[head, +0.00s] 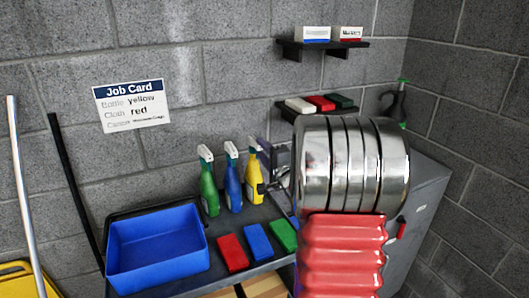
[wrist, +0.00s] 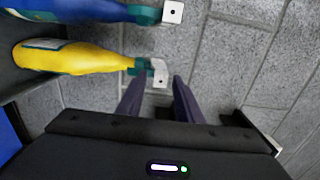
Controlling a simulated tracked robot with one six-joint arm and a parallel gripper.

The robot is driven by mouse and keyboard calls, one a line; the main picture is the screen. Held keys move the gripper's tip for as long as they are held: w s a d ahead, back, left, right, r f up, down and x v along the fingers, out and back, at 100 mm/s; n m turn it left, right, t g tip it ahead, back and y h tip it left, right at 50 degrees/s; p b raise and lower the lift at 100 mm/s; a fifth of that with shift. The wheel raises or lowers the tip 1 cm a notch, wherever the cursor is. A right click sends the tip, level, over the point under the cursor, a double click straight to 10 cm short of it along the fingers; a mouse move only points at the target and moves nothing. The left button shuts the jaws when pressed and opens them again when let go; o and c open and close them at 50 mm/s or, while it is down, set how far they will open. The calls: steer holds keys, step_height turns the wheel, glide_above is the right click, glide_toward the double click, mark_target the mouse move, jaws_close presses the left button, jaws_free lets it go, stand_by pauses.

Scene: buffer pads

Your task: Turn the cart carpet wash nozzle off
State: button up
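A yellow spray bottle (head: 252,172) with a white nozzle stands at the right end of a row on the cart (head: 262,212), partly covered by my arm. A blue spray bottle (head: 233,178) and a green one (head: 208,182) stand to the left. Labels are unreadable.
A blue tray (head: 157,268) sits on the cart's left. Red (head: 232,253), blue (head: 257,243) and green (head: 284,235) cloths lie in front of the bottles. Wall shelves (head: 322,45) hold cartons and more blocks. A job card (head: 132,105) reads bottle yellow, cloth red.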

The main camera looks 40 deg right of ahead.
steer(key=shift+c, duration=0.4)
steer(key=c, duration=0.5)
steer(key=n, duration=0.3)
steer(key=shift+f+n, duration=0.1)
steer(key=shift+n, duration=0.2)
steer(key=n, duration=0.4)
steer(key=shift+n, duration=0.3)
steer(key=n, duration=0.5)
steer(key=shift+f, duration=0.1)
steer(key=n, duration=0.5)
